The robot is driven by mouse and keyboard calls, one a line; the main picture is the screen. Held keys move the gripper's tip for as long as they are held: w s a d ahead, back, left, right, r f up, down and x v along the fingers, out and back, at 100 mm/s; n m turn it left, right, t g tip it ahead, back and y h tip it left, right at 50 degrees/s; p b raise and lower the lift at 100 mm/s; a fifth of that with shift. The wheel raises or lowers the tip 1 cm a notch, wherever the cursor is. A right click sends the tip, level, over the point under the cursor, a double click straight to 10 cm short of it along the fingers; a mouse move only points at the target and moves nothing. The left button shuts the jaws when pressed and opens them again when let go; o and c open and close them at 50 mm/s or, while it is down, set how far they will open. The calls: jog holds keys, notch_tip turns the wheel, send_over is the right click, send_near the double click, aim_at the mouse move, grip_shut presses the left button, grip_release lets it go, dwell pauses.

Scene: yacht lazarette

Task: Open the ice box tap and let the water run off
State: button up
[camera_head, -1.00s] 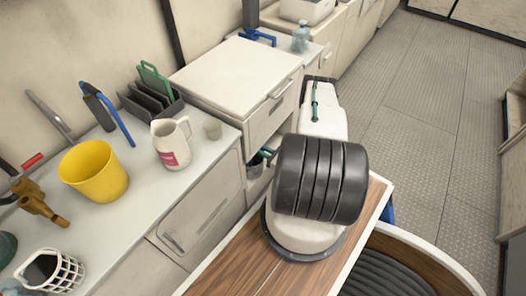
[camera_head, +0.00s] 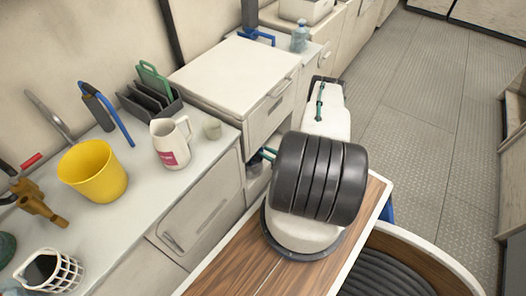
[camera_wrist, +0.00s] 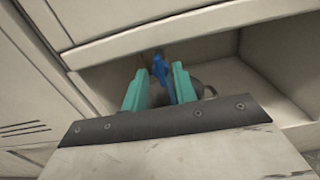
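The ice box (camera_head: 240,68) is a white chest with a closed lid and a front handle, beyond the worktop. A blue tap (camera_wrist: 160,68) shows in the wrist view, under the edge above an open niche. My gripper (camera_wrist: 160,75) has two teal fingers, apart, with the tap between them and a gap on either side. A dark grey container (camera_wrist: 205,88) stands in the niche behind the fingers, partly hidden by them. In the head view my gripper (camera_head: 268,154) reaches into the niche below the box, and the tap is hidden. No running water is visible.
The niche's walls and upper edge (camera_wrist: 170,35) are close around my gripper. Open floor (camera_head: 420,110) lies to the right.

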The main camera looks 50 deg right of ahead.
jog(key=shift+s+d, duration=0.1)
jog(key=shift+s, duration=2.4)
jog(key=shift+f, duration=0.1)
